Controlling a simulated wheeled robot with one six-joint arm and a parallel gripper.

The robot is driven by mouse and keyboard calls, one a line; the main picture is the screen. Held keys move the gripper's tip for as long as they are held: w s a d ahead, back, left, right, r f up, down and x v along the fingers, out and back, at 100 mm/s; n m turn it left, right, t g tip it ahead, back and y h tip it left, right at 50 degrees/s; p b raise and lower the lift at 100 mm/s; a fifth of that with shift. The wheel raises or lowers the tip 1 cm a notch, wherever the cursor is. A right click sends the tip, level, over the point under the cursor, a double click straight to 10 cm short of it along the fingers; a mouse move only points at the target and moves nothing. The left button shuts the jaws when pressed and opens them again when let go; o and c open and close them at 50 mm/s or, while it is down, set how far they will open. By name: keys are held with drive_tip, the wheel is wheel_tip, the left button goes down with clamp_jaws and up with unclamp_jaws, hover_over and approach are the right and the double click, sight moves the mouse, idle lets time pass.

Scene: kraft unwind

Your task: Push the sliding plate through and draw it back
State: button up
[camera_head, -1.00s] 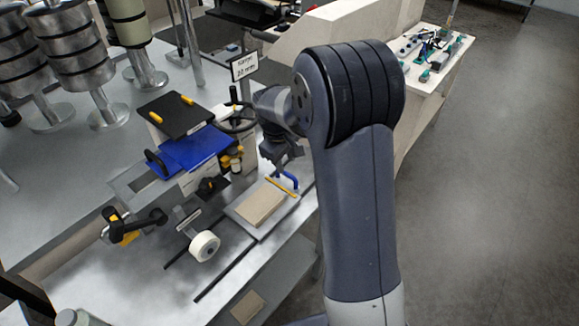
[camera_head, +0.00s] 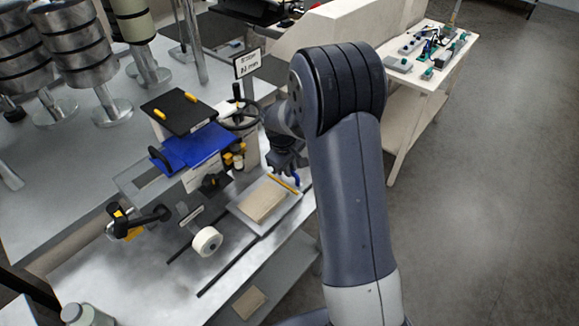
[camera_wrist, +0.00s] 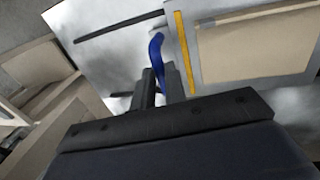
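The sliding plate (camera_head: 240,209) is a flat grey plate bearing a tan sheet (camera_head: 264,201), with a yellow strip (camera_head: 283,184) along one end. A blue handle (camera_head: 297,181) stands at that end. In the wrist view the plate (camera_wrist: 196,70), yellow strip (camera_wrist: 184,50) and handle (camera_wrist: 156,48) also show. My gripper (camera_head: 289,172) is at the handle, pointing down. In the wrist view the fingers of my gripper (camera_wrist: 160,82) stand close on both sides of the handle's lower part. Whether they press on it cannot be told.
A blue-topped machine (camera_head: 195,148) with a handwheel (camera_head: 240,114) stands left of the plate. A white roll (camera_head: 207,241) and dark rails (camera_head: 234,265) lie in front. A small sign (camera_head: 247,63) stands behind. A side table (camera_head: 435,62) holds small parts at right.

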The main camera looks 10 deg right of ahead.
clamp_jaws()
drive_tip(key=s+a+b, duration=0.1)
drive_tip(key=s+a, duration=0.4)
drive_tip(key=a, duration=0.3)
drive_tip(key=s+a+b, duration=0.2)
drive_tip(key=s+a, duration=0.4)
drive_tip(key=a, duration=0.1)
drive_tip(key=s+a+b, duration=0.1)
drive_tip(key=s+a, duration=0.5)
drive_tip(key=a, duration=0.2)
drive_tip(key=shift+s+a+b, duration=0.1)
drive_tip(key=shift+a+b, duration=0.25)
drive_tip(key=o, duration=0.6)
unclamp_jaws()
drive_tip(key=shift+s+a, duration=0.1)
drive_tip(key=shift+a, duration=0.05)
drive_tip(key=shift+c, duration=0.2)
wheel_tip(320, 180, up, 11)
drive_tip(key=s+a, duration=0.1)
drive_tip(key=shift+s+a+f, duration=0.15)
drive_tip(key=shift+a, duration=0.15)
